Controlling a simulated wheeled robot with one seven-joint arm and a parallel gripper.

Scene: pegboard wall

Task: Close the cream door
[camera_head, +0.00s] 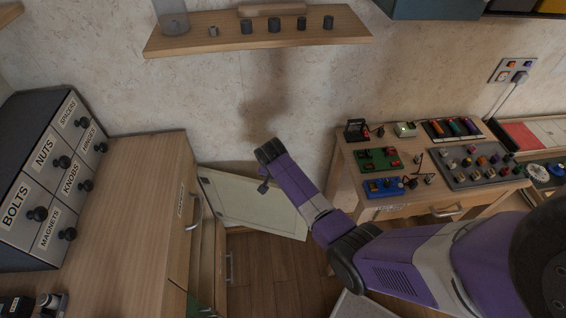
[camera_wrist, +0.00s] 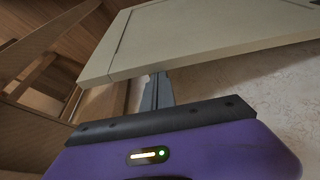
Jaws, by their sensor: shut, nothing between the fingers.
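The cream door (camera_head: 235,205) stands open, swung out from the right side of the wooden cabinet (camera_head: 140,225) at the left. My purple arm crosses in front of its right part in the head view. In the wrist view the pale framed panel of the door (camera_wrist: 205,35) fills the upper part. My gripper (camera_wrist: 158,78) is shut and empty, its grey fingertips at the lower edge of the door in that view. I cannot tell whether they touch it. A small dark piece beside my arm overlaps the door in the head view; I cannot tell what it is.
A grey drawer unit (camera_head: 48,170) stands on the cabinet. A small wooden table (camera_head: 395,195) with parts trays is at the right. A wooden shelf (camera_head: 255,42) hangs on the wall above. Wooden floor (camera_head: 262,275) shows between cabinet and table.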

